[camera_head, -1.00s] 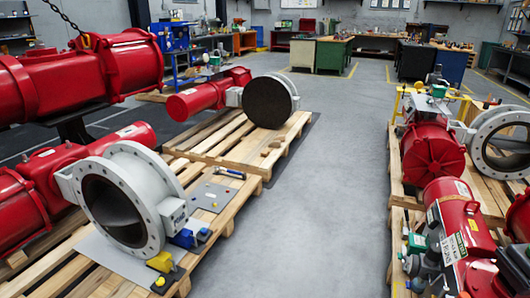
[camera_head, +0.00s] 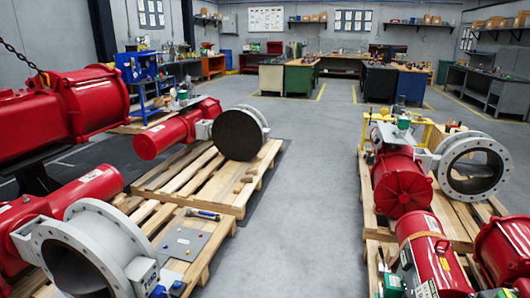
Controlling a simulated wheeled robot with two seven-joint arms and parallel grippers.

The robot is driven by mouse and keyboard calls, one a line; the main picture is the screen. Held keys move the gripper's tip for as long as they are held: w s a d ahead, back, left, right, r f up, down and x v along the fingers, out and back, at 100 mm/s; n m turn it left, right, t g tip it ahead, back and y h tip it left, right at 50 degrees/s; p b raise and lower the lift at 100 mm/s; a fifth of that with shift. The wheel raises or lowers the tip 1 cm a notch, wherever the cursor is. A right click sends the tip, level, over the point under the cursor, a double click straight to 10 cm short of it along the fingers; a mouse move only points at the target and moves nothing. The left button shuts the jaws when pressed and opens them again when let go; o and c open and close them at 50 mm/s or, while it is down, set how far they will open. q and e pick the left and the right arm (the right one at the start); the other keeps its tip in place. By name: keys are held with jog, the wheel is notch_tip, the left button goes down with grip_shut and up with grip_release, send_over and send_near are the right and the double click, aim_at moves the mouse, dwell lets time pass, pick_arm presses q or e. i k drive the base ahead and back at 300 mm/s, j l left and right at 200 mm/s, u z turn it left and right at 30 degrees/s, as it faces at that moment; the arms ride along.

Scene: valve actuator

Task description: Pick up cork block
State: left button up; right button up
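Two small tan-brown pieces lie on the near right part of the middle wooden pallet, below the dark round face of a valve. One is a small block (camera_head: 247,179) and the other a small piece (camera_head: 238,187) just in front of it. Either could be the cork block; they are too small to tell. Neither of my grippers is in view.
The middle pallet (camera_head: 226,206) carries a red actuator (camera_head: 178,132) with a valve. A hammer (camera_head: 202,214) and a grey plate (camera_head: 182,243) lie nearer. A clear concrete aisle (camera_head: 300,200) runs between the left pallets and the right pallet (camera_head: 368,196).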

aim_at(237, 189)
jog(key=i, duration=3.95)
jog(key=i+l, duration=0.1)
jog(key=i, duration=1.85)
jog(key=j+u, duration=0.05)
jog(key=j, duration=0.05)
